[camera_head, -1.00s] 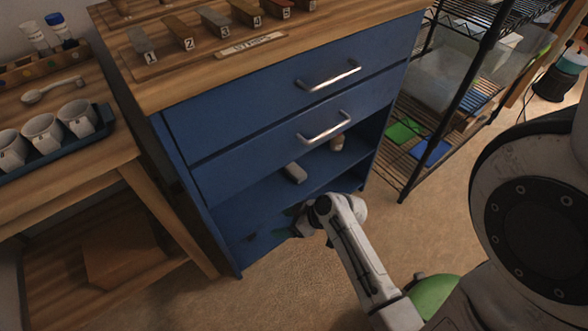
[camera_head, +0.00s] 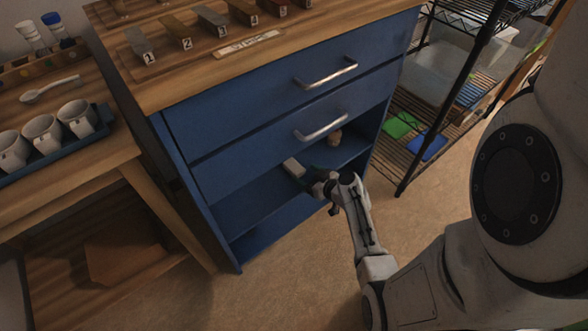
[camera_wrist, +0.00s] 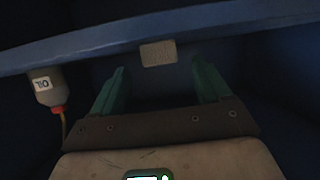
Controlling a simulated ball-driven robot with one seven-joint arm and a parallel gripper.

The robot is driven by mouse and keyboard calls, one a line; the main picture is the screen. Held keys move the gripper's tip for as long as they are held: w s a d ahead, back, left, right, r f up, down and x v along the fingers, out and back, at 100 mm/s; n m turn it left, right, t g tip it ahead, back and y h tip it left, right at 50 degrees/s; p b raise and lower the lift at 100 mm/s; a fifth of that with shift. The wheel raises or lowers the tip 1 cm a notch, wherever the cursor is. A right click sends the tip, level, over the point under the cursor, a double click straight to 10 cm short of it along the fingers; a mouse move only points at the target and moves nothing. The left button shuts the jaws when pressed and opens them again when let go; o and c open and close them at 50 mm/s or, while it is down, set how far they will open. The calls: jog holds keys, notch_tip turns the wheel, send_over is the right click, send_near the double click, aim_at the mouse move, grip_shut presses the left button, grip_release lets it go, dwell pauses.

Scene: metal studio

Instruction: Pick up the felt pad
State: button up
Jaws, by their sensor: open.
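A small pale grey block, which looks like the felt pad (camera_head: 293,167), lies on the open shelf of the blue cabinet. In the wrist view the pad (camera_wrist: 158,53) shows just beyond and between the green fingertips, with faint marking on its face. My gripper (camera_wrist: 158,68) is open, with nothing between its fingers. In the head view my gripper (camera_head: 320,184) is at the front of the shelf, close to the pad, to its lower right. I cannot tell whether they touch.
An oil bottle (camera_wrist: 45,86) stands on the same shelf; in the head view it is right of the pad. A blue shelf edge (camera_wrist: 95,39) crosses the wrist view. Drawer handles (camera_head: 321,126) stick out above. A wire rack (camera_head: 404,160) stands to the right.

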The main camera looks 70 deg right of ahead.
aim_at(299, 170)
jog(key=b+x, duration=0.1)
jog(key=x, duration=0.4)
jog(key=shift+w+r, duration=0.1)
jog(key=c, duration=1)
jog(key=shift+r, duration=0.1)
jog(key=shift+c, duration=0.2)
